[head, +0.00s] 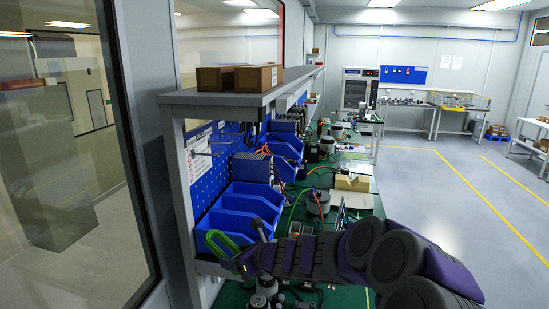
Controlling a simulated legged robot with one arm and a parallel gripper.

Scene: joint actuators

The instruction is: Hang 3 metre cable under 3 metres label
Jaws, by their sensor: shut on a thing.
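My arm reaches in from the right, and my gripper (240,262) is at its left end, low in front of the workbench shelf. It is shut on a looped bright green cable (220,242), which sticks out to the upper left of the jaws. The blue pegboard (228,150) is up and behind my gripper, with metal hooks (208,153) and white label sheets (200,141) at its near end. The label writing is too small to read, so I cannot tell which one says 3 metres. The jaw tips are small and partly hidden.
Blue bins (238,208) stand just behind my gripper, below the pegboard. A grey upper shelf (235,98) carries cardboard boxes (239,78). Its grey post (181,210) stands left of the cable. The green bench top holds several tools and parts. The floor at right is clear.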

